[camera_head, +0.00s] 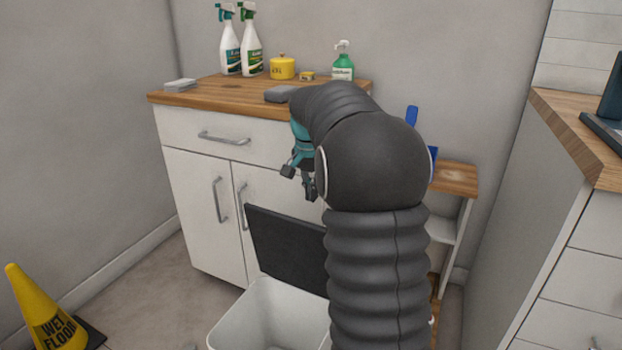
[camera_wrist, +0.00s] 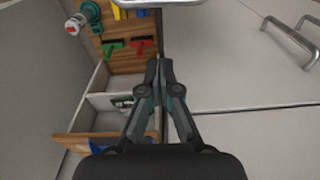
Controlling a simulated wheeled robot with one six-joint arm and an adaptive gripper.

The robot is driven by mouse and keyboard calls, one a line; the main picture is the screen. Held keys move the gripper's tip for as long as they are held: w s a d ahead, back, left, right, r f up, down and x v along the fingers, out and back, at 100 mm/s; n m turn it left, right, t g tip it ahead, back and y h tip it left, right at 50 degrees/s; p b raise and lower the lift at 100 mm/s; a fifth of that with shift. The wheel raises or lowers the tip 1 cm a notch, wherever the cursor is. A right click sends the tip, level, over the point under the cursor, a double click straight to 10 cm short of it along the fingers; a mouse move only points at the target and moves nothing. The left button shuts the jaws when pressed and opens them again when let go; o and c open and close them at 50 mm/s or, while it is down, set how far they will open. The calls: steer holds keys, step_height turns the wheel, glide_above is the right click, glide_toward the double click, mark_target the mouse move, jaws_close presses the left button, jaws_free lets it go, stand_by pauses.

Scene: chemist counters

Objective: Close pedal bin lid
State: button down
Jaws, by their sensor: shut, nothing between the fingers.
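The pedal bin (camera_head: 222,332) is a white open-topped container at the bottom of the head view. Its dark lid (camera_head: 285,246) stands open and upright at the bin's back, in front of the white cabinet doors. My arm covers the right part of the bin and lid. My gripper (camera_head: 298,180) is above the lid in the picture, near the cabinet front, apart from the lid. In the wrist view the fingers (camera_wrist: 158,68) are shut together and empty. I cannot make out the bin or lid in the wrist view.
A white cabinet (camera_head: 205,255) with a wooden top (camera_head: 215,98) stands behind the bin. Spray bottles (camera_head: 230,45) and a yellow pot (camera_head: 282,67) stand on it. A yellow wet-floor sign (camera_head: 38,315) is at left. A shelf unit (camera_head: 452,178) and another counter (camera_head: 570,125) are at right.

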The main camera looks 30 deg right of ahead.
steer(key=s+a+f, duration=0.2)
steer(key=a+f, duration=0.1)
steer(key=shift+f, duration=0.1)
steer(key=shift+s+a+b, duration=0.1)
steer(key=shift+s+b, duration=0.05)
steer(key=shift+b, duration=0.3)
